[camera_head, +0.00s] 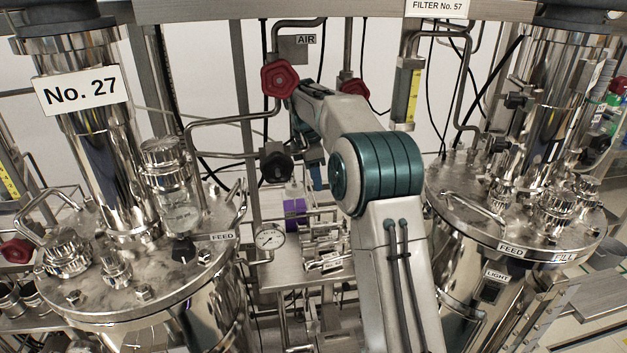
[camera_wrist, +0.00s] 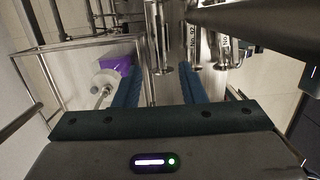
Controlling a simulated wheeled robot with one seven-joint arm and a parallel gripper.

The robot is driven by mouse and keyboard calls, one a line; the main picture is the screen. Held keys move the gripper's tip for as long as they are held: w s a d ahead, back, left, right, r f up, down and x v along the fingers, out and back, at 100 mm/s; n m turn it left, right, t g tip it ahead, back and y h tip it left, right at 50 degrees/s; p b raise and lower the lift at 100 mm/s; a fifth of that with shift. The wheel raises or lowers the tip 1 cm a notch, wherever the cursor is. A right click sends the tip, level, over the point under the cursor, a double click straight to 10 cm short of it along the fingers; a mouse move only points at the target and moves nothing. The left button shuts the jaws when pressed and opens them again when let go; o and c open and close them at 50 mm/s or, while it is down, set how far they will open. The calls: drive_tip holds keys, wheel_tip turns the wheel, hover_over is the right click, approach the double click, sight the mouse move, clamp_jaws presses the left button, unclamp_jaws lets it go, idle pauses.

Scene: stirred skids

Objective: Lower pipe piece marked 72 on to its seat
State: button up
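My gripper (camera_wrist: 159,78) shows in the wrist view as two dark teal fingers standing wide apart, with nothing held between them. Several upright shiny metal pipe pieces stand beyond the fingertips. One pipe piece (camera_wrist: 158,40) is in line with the gap. The seat cannot be made out.
A purple-and-white item (camera_wrist: 113,68) lies left of the fingers, by a metal frame (camera_wrist: 60,55). A thick pipe (camera_wrist: 270,22) crosses the upper right.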

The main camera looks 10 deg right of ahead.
sight(322, 210)
drive_tip(key=f, duration=0.4)
drive_tip(key=d+f, duration=0.1)
drive_tip(key=f, duration=0.4)
drive_tip(key=d+f+p, duration=0.1)
drive_tip(key=f, duration=0.3)
drive_tip(key=shift+f, duration=0.3)
drive_tip(key=shift+c, duration=0.4)
clamp_jaws()
drive_tip(key=shift+r, duration=0.2)
drive_tip(key=shift+r+p, duration=0.45)
drive_tip(key=shift+p, duration=0.15)
drive_tip(key=shift+r, duration=0.1)
drive_tip(key=shift+r+p, duration=2.3)
drive_tip(key=shift+r, duration=0.65)
